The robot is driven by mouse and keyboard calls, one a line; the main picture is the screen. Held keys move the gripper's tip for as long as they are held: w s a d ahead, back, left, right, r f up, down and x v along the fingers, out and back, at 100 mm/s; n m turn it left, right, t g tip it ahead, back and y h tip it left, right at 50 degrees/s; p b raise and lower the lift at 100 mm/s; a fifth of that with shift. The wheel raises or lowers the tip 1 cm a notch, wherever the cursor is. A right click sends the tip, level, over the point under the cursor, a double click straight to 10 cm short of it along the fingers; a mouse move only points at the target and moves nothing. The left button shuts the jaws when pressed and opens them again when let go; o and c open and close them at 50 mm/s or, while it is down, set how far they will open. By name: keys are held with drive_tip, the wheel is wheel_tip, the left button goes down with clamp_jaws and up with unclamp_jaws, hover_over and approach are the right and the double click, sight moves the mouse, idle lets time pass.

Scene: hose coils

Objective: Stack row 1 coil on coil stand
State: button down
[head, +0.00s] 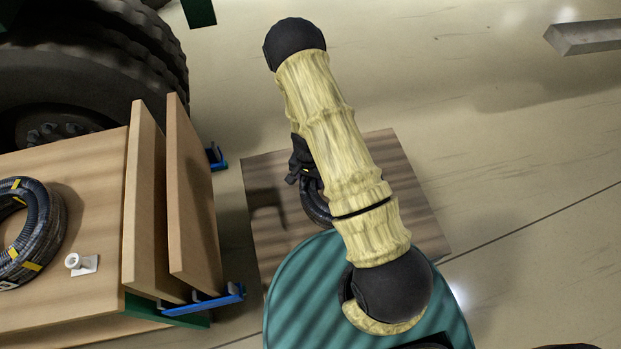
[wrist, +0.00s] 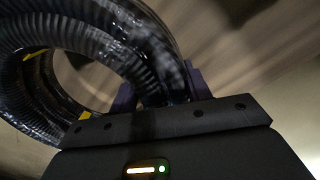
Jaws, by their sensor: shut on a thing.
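My gripper (head: 305,176) is shut on a black ribbed hose coil (head: 316,207), which is mostly hidden behind my arm in the head view. In the wrist view the coil (wrist: 95,55) fills the upper left, its strands passing between the dark fingers of the gripper (wrist: 160,88); yellow bands show on it. The held coil is over a brown wood-grained surface (head: 275,240); I cannot tell its height above it. I cannot tell whether this surface is the coil stand.
Another dark coil (head: 45,235) with yellow bands lies on a wooden bench top (head: 85,200) at left, beside a white peg on a plate (head: 82,263). Upright boards (head: 190,200) with blue brackets (head: 205,302) edge the bench. A large tyre (head: 85,60) stands behind. Floor at right is mostly clear.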

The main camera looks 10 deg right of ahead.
drive_tip(key=shift+b, duration=0.75)
drive_tip(key=shift+f+b, duration=1.25)
drive_tip(key=shift+f, duration=0.55)
drive_tip(key=shift+f+b, duration=0.3)
drive_tip(key=shift+f, duration=0.3)
idle(0.6)
drive_tip(key=c, duration=0.6)
unclamp_jaws()
drive_tip(key=shift+y, duration=0.3)
drive_tip(key=shift+r, duration=0.1)
drive_tip(key=shift+r+p, duration=2.9)
drive_tip(key=shift+r, duration=0.55)
